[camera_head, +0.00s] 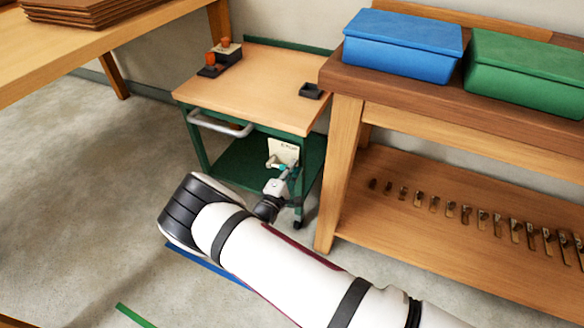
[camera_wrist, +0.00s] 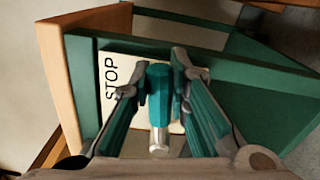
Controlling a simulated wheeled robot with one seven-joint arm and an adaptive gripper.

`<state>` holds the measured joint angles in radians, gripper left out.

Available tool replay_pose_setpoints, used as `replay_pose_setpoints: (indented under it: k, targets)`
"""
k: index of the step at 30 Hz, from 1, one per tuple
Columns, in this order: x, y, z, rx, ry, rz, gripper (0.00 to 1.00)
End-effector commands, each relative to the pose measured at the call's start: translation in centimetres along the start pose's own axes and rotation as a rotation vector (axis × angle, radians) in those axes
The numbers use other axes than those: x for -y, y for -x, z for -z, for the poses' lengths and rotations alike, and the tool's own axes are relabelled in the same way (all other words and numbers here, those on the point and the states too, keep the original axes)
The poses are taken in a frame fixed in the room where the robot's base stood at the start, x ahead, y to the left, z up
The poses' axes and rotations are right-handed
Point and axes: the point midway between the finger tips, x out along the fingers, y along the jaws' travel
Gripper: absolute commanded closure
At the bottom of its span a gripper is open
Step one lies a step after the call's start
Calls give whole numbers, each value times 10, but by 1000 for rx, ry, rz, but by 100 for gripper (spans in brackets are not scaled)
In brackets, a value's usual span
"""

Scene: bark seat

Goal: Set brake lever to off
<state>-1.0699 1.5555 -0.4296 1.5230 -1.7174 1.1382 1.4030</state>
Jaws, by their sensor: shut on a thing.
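The brake lever shows in the wrist view as a teal grip (camera_wrist: 159,88) on a short metal shaft, in front of a cream plate (camera_wrist: 109,92) that reads STOP. My gripper (camera_wrist: 162,82) is closed around the teal grip, one finger on each side of it. In the head view the plate (camera_head: 284,150) is on the side of a green cart (camera_head: 199,152) with a wooden top. My gripper (camera_head: 283,174) is just below the plate there. The lever is too small and covered to make out its angle in that view. Other words on the plate are hidden or unreadable.
A wooden bench (camera_head: 343,170) with a blue box (camera_head: 403,48) and a green box (camera_head: 525,78) stands close to the right of the cart. Several small metal pieces lie on its lower shelf. The floor (camera_head: 80,160) left of the cart is clear.

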Motion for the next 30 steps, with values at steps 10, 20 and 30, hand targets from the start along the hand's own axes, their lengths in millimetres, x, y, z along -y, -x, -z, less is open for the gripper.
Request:
replay_pose_setpoints:
  k: [10, 20, 30]
  targets:
    - [3, 0, 0, 1, -14, 5, 100]
    - [2, 0, 0, 1, -13, 4, 62]
    - [2, 14, 1, -2, -12, 3, 62]
